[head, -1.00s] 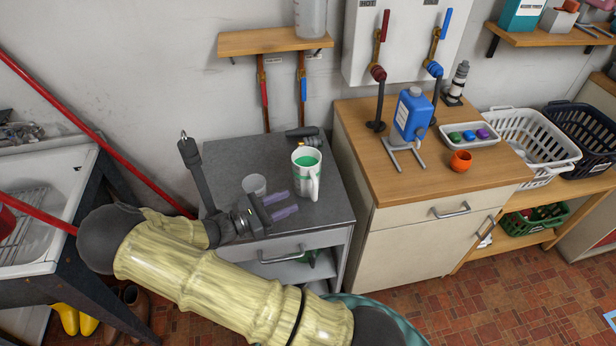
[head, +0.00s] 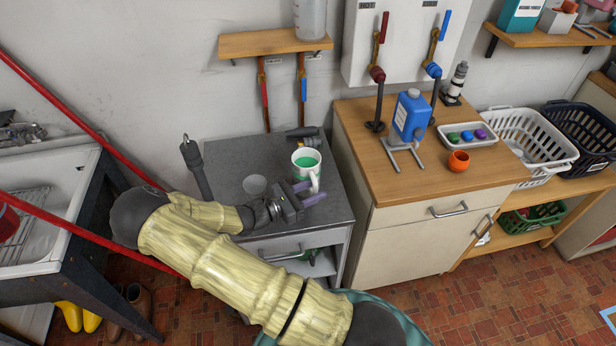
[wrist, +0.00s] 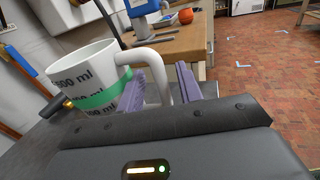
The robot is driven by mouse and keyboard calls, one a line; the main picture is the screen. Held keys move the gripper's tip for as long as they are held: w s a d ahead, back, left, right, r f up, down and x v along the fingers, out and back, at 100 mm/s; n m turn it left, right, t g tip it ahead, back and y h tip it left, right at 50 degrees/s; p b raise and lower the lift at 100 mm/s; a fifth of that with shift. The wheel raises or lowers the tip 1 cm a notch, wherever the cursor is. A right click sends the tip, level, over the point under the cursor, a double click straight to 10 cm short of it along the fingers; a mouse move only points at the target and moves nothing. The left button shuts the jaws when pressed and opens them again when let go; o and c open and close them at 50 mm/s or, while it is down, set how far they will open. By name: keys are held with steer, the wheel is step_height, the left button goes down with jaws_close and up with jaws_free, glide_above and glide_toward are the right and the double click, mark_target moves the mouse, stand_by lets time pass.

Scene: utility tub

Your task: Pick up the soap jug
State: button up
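The soap jug (head: 304,166) is a white measuring jug with a green band and green contents. It stands upright on the dark grey top of the low cabinet. My gripper (head: 313,192) is at its front right side, by the handle. In the wrist view the jug (wrist: 83,75) fills the left, with black millilitre marks. Its white handle comes down between the two purple fingers of my gripper (wrist: 171,78). The fingers are apart, with a gap beside the handle. The lower end of the handle is hidden behind my gripper's body.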

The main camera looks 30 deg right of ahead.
steer(key=shift+d, duration=0.5)
jaws_close()
